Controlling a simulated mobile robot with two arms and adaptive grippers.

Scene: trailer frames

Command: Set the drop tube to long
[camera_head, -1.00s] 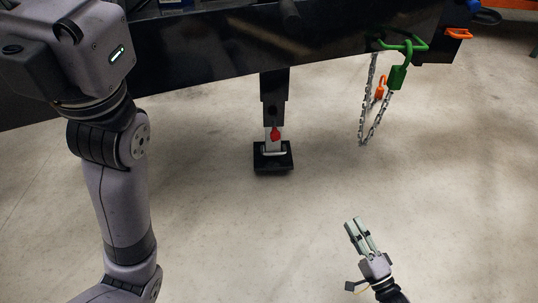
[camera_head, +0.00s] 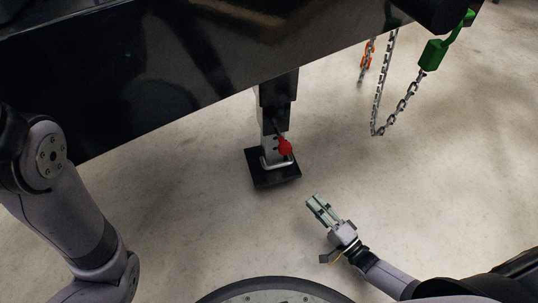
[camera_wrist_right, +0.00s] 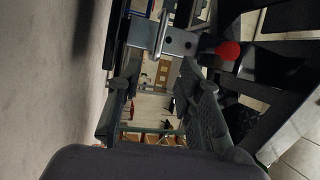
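The drop tube hangs under the black trailer frame, with a dark outer tube (camera_head: 276,95) and a short light metal inner tube (camera_head: 268,146). A red knob (camera_head: 285,146) sits on its side. The black foot plate (camera_head: 275,178) is at its lower end, at the floor. My right gripper (camera_head: 317,202) is open and empty, below and right of the foot plate, apart from it. In the right wrist view, the metal inner tube (camera_wrist_right: 174,39) with holes and the red knob (camera_wrist_right: 228,50) show beyond the spread fingers (camera_wrist_right: 155,85). My left gripper is out of view.
The black trailer frame (camera_head: 190,75) crosses the top. Pale floor around the foot plate is clear.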

